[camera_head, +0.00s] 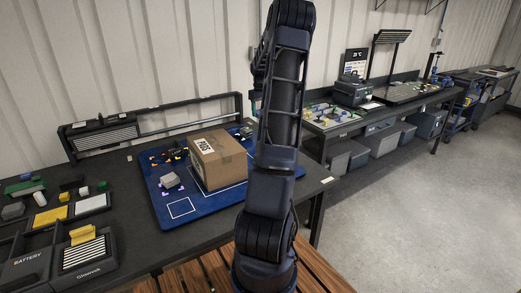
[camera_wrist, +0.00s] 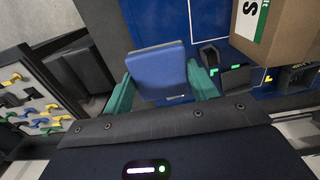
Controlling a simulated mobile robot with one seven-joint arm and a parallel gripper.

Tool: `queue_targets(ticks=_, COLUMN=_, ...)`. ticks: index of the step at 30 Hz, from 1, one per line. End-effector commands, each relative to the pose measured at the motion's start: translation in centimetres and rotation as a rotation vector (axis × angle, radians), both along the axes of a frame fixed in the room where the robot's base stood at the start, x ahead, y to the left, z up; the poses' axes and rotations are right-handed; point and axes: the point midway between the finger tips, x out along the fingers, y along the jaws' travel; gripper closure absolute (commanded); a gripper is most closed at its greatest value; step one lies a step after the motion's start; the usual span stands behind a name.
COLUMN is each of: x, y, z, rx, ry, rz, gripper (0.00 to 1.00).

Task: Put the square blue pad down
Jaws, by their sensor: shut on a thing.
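The square blue pad (camera_wrist: 157,66) shows in the wrist view between the two teal fingers of my gripper (camera_wrist: 162,88). The gripper is shut on it, with a finger at its left and right sides. The blue mat (camera_wrist: 150,20) lies beyond the pad; I cannot tell whether the pad touches anything below. In the head view my arm hides the gripper and the pad. The blue mat (camera_head: 219,203) with white outlines is on the dark bench there.
A cardboard box (camera_head: 222,165) labelled PADS stands on the mat; the box (camera_wrist: 284,30) is also upper right in the wrist view. A small grey block (camera_head: 170,180) and dark parts are on the mat. Trays (camera_head: 85,265) fill the bench's left; another bench (camera_head: 340,122) stands right.

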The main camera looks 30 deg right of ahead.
Motion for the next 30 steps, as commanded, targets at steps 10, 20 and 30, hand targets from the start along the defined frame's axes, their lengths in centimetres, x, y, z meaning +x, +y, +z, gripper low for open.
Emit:
queue_targets(ticks=10, x=-0.1, y=0.0, z=-7.0, rx=0.003, ry=0.003, rz=0.0, gripper=0.65)
queue_targets(ticks=20, x=-0.1, y=0.0, z=-13.7, rx=0.003, ry=0.002, rz=-0.001, gripper=0.65)
queue_targets(ticks=30, x=0.0, y=0.0, z=-16.0, rx=0.001, ry=0.0, rz=-0.001, gripper=0.65)
